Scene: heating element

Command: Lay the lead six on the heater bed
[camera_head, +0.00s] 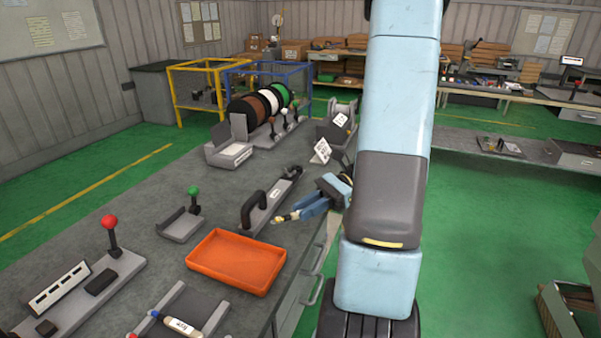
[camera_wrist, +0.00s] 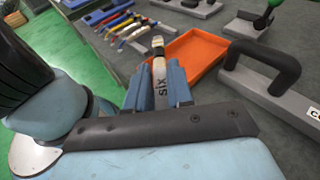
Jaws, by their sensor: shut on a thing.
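In the head view the lead's tip (camera_head: 286,217) sticks out left of my gripper (camera_head: 312,206), just right of the black-handled grey fixture (camera_head: 264,205) and above the bench's right edge. I cannot tell for sure which bench fixture is the heater bed. The lead's rear end is hidden by my gripper.
An empty orange tray (camera_head: 236,262) lies on the bench, left of and nearer than my gripper. Several coloured leads (camera_wrist: 125,30) lie past my gripper in the wrist view.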

